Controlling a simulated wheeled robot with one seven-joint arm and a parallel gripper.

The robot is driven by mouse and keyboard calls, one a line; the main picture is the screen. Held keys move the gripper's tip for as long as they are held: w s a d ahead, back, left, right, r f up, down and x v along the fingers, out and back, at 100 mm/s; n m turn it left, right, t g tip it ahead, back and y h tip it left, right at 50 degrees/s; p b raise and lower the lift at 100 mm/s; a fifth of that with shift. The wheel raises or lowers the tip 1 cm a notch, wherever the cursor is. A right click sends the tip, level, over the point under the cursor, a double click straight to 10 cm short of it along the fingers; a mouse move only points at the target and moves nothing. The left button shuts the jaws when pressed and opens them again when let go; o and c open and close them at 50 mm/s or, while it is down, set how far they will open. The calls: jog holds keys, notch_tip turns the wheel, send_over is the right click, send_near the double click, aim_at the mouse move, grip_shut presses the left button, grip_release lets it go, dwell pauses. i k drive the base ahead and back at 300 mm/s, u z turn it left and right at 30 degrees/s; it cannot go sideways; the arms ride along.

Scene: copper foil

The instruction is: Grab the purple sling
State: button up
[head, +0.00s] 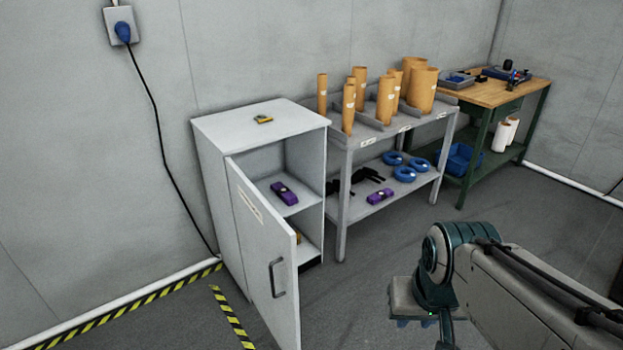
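Two purple bundles that look like folded slings are in the head view. One purple sling (285,193) lies on the middle shelf inside the open grey cabinet (215,180). The other purple sling (380,195) lies on the lower shelf of the grey rack (343,215), near its front edge. Both have dark bands or marks on them. My arm shows at the lower right, apart from both slings and nearer to me. My gripper's fingers cannot be made out; the arm's end runs out of the bottom of the picture.
The cabinet door (258,250) stands open towards me. Blue rings (405,173) and black items (368,175) share the rack's lower shelf; tan tubes (422,90) stand on top. A yellow item (263,119) lies on the cabinet. Floor (350,290) before the rack is clear.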

aim_at(284, 193)
jog(key=u, duration=0.05)
jog(key=i, duration=1.2)
jog(key=u, duration=0.75)
